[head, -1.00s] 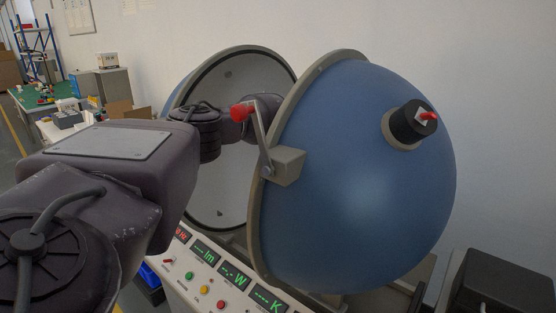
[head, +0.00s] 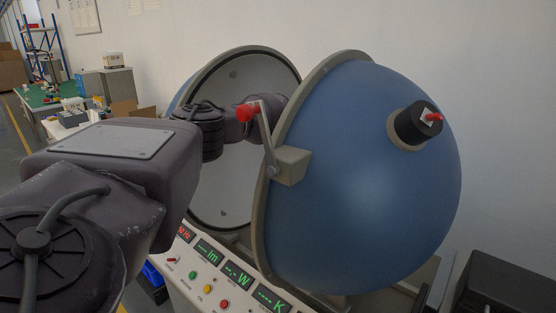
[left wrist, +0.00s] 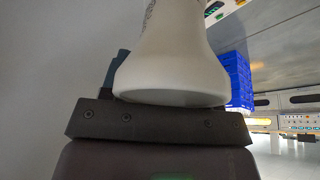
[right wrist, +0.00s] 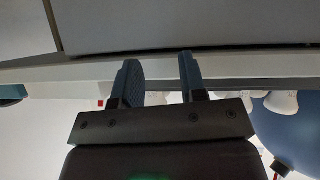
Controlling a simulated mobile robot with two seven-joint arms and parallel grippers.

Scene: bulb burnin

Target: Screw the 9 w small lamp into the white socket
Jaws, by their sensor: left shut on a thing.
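In the left wrist view a white lamp (left wrist: 175,60) fills the middle, its wide rounded end towards my left gripper (left wrist: 165,78) and its narrower part with print running up out of the picture. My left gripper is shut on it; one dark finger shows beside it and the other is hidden. In the head view my left arm reaches between the two halves of a blue sphere (head: 375,185), and the hand and lamp are hidden behind the near half. The white socket is not visible. My right gripper (right wrist: 159,62) is open and empty.
The far half's pale inside (head: 232,170) faces the gap around my left arm. A red-knobbed lever (head: 250,112) stands on the near rim. A control panel (head: 208,277) with displays and buttons lies below. The right wrist view shows white bulbs (right wrist: 281,103) behind the gripper.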

